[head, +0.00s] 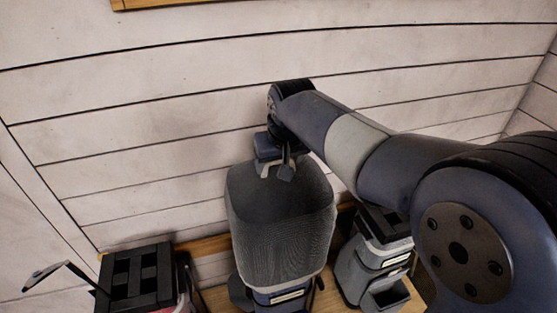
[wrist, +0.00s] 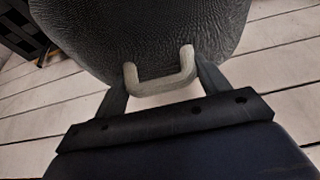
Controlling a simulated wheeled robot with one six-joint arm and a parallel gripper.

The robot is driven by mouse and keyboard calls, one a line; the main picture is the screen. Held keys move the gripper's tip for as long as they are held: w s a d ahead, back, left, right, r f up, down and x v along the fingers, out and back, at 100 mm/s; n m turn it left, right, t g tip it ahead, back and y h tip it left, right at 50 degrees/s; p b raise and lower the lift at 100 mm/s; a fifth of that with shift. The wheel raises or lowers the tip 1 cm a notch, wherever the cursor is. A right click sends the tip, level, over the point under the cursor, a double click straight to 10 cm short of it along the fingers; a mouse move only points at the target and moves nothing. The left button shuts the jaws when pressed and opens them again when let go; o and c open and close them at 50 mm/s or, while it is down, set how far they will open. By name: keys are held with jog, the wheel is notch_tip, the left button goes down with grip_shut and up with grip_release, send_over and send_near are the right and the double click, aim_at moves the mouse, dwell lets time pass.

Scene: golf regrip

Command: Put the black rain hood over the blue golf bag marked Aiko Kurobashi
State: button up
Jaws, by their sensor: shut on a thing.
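The black rain hood (head: 280,225) hangs upright below my gripper (head: 275,168), which is shut on the pale loop handle on its top. In the wrist view the handle (wrist: 162,84) sits between the two fingers, with the hood's dark textured top (wrist: 150,30) beyond it. A blue golf bag (head: 262,298) shows directly under the hood, with a pale name label (head: 288,296) too small to read. The hood hides the bag's top, and its lower edge meets the bag's body in the head view. I cannot tell whether it rests on the bag.
A grey bag (head: 352,277) with a black divided top stands close on the right. Another bag's black divided top (head: 140,272) is at the lower left, with a thin bent item beside it. A white plank wall (head: 130,120) rises behind.

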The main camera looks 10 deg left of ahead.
jog(key=shift+f, duration=0.35)
dwell(0.3)
jog(key=o, duration=1.6)
jog(key=shift+c, duration=0.2)
jog(key=shift+c, duration=0.4)
jog(key=shift+c, duration=1.2)
jog(key=p+v, duration=0.6)
jog(key=v, duration=0.4)
jog(key=shift+f, duration=0.1)
